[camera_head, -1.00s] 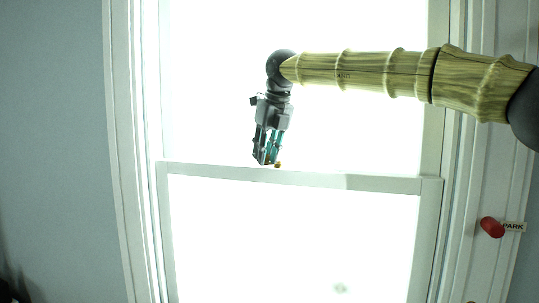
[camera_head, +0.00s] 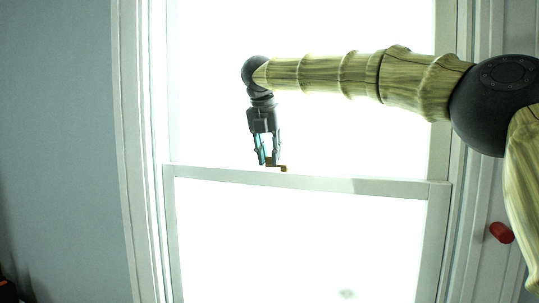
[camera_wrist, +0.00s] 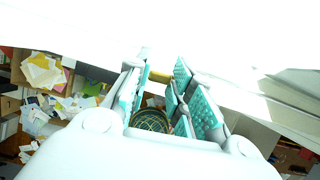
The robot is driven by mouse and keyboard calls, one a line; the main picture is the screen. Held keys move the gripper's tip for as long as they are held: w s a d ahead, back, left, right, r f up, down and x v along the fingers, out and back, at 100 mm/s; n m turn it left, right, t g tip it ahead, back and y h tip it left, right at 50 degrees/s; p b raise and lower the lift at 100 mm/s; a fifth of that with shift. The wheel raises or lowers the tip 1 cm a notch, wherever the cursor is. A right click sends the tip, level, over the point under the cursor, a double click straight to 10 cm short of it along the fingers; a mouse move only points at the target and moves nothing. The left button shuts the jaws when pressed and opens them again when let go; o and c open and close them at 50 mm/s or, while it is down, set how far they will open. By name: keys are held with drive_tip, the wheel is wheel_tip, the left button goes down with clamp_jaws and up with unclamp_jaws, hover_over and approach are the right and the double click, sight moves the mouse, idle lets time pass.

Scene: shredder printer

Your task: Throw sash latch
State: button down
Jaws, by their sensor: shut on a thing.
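The sash latch (camera_head: 284,168) is a small brass-coloured piece on top of the window's meeting rail, left of the rail's middle. In the wrist view a brass bar (camera_wrist: 160,77) shows between the fingertips. My gripper (camera_head: 268,162) points down at the rail, with its teal-padded fingers at the latch. In the wrist view my gripper (camera_wrist: 158,80) has its fingers on either side of the brass piece, shut on it. The fingers hide part of the latch, and I cannot tell how far its lever is turned.
The white meeting rail (camera_head: 380,187) runs across the window between two bright panes. A red object (camera_head: 501,232) is on the right-hand side. In the wrist view, cluttered shelves with papers (camera_wrist: 42,72) and a round patterned object (camera_wrist: 150,120) appear below.

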drive_tip(key=shift+w+m, duration=0.15)
drive_tip(key=shift+m, duration=0.25)
drive_tip(key=c, duration=1.2)
unclamp_jaws()
drive_tip(key=shift+d, duration=0.1)
drive_tip(key=shift+c, duration=0.2)
drive_tip(key=v, duration=1.2)
drive_tip(key=shift+w, duration=0.15)
